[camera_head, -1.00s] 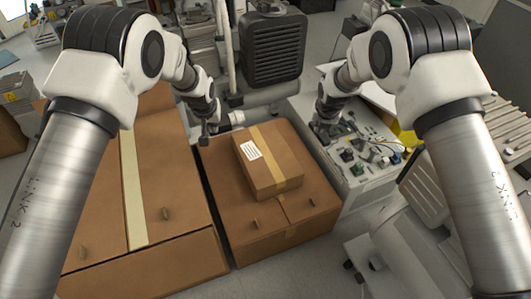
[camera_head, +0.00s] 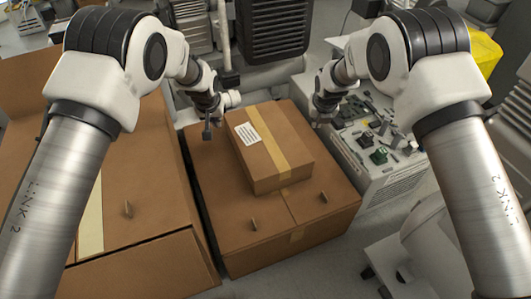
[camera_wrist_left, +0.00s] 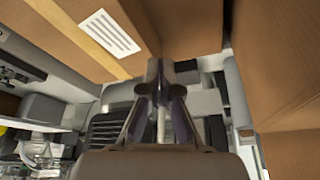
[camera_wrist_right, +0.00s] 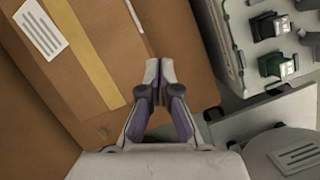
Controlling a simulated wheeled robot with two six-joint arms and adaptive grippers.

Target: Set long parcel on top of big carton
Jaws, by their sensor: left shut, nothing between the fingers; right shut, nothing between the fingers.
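The long parcel (camera_head: 275,150), a brown box with a tape strip and white label, lies flat on top of a taped brown carton (camera_head: 215,178) in the middle. A larger brown carton (camera_head: 155,195) stands to its left; I cannot tell by name which is the big carton. My left gripper (camera_head: 208,132) is shut and empty, left of the parcel and apart from it. My right gripper (camera_head: 320,120) is shut and empty, right of the parcel's far end. The parcel also shows in the left wrist view (camera_wrist_left: 95,42) and right wrist view (camera_wrist_right: 85,45).
A grey cabinet (camera_head: 385,180) with small parts on top stands close to the right of the middle carton. A dark ribbed unit (camera_head: 285,30) stands behind. A narrow gap separates the two cartons. A white rounded machine (camera_head: 430,235) is at the lower right.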

